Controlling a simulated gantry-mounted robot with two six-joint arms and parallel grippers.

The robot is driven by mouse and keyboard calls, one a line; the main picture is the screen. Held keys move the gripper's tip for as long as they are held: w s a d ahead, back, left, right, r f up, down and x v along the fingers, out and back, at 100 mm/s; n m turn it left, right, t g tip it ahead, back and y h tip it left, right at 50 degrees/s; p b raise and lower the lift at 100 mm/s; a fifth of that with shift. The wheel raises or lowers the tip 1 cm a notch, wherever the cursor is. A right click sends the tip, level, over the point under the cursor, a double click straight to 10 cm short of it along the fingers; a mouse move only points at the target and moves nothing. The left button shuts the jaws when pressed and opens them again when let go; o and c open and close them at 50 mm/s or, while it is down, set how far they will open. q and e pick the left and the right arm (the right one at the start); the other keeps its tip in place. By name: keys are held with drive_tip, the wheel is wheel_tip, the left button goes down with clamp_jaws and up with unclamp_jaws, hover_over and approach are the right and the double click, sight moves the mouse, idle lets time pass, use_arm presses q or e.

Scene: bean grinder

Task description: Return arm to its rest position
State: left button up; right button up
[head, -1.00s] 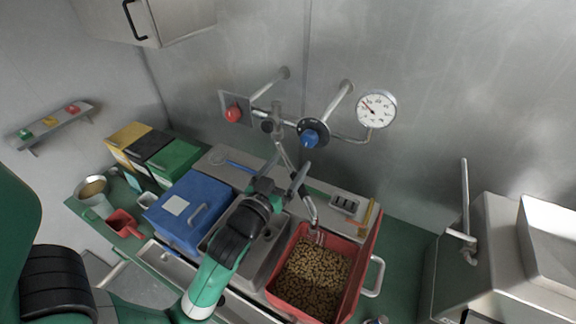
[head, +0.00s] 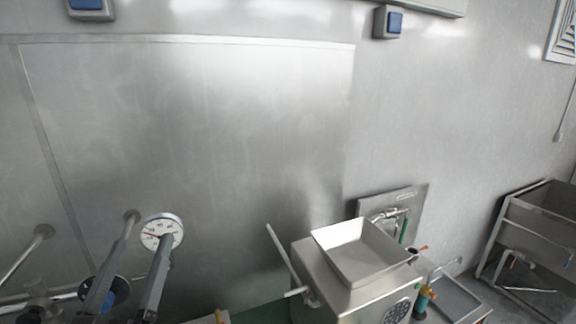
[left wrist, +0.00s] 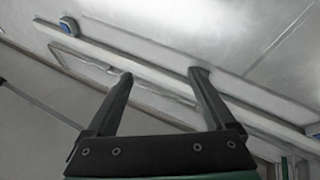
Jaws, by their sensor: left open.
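My left gripper (head: 132,268) shows at the lower left of the head view, its two grey fingers pointing up in front of the pressure gauge and pipes. In the left wrist view its two dark fingers (left wrist: 160,78) stand wide apart with nothing between them. The rest of my left arm is below the head view's edge. My right gripper is not in view.
The wall's middle is bare.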

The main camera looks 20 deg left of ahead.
use_arm(q)
drive_tip(key=s+d+r+m+t+h, duration=0.25)
drive_tip(key=d+r+m+h, duration=0.2)
drive_tip(key=d+r, duration=0.35)
drive_tip(key=s+d+r+m+t+h, duration=0.2)
drive_tip(key=d+r+m+t+h, duration=0.25)
drive_tip(key=r, duration=0.55)
wheel_tip(320, 180, up, 14)
drive_tip(key=n+g+h+p, duration=0.1)
drive_tip(key=p, duration=1.4)
drive_tip(key=shift+w+d+h, duration=0.2)
drive_tip(key=shift+w+h, duration=0.1)
